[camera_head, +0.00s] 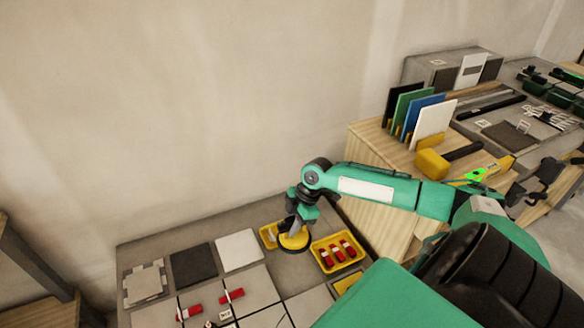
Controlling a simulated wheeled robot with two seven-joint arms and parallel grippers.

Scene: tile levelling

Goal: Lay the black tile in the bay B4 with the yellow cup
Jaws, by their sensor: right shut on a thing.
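My right gripper (296,218) points down and is shut on the yellow cup (293,241), a round yellow disc with a dark underside rim. The cup is at the far edge of the work surface, between two yellow trays; I cannot tell whether it touches the surface. A black tile (398,103) stands on edge in the rack, at the left end of a row with green, blue and white tiles. A dark square (193,264) lies in the tiled area. I cannot read which bay is B4. My left gripper is not in view.
A yellow tray (337,254) holds several red-and-white pieces. Red-and-white pieces (231,296) also lie on the tiled area, near a white tile (240,251). A yellow mallet (433,163) and a level (490,170) lie on the wooden bench (367,153). A wall closes the back.

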